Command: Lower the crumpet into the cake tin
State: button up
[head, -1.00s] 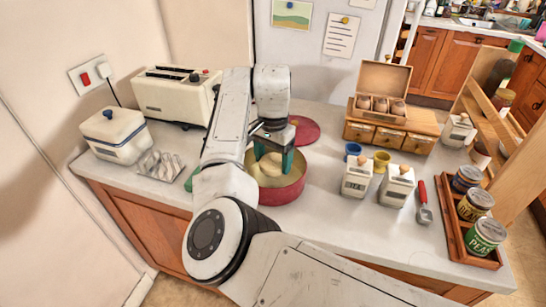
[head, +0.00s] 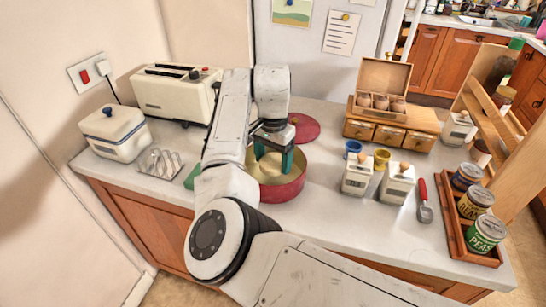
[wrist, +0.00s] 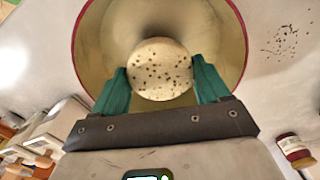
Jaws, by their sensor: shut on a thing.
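The cake tin (head: 284,190) is round, red outside and cream inside, and stands open on the worktop. It also shows in the wrist view (wrist: 95,45). My gripper (head: 273,163) points down into the tin's mouth, its green fingers inside the rim. The crumpet (wrist: 160,70), pale and round with dark holes, is between the fingertips, and my gripper is shut on it. In the head view the crumpet is mostly hidden by the fingers and wrist. I cannot tell whether it touches the tin's floor.
A red lid (head: 305,128) lies behind the tin. Two white canisters (head: 357,176) (head: 397,183) and small cups stand right. The worktop in front of the tin is clear.

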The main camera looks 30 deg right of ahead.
aim_at(273, 170)
jog(key=shift+f+b, duration=0.7)
jog(key=shift+f, duration=1.4)
dwell(1.0)
jog(key=o, duration=1)
jog(key=shift+o, duration=0.2)
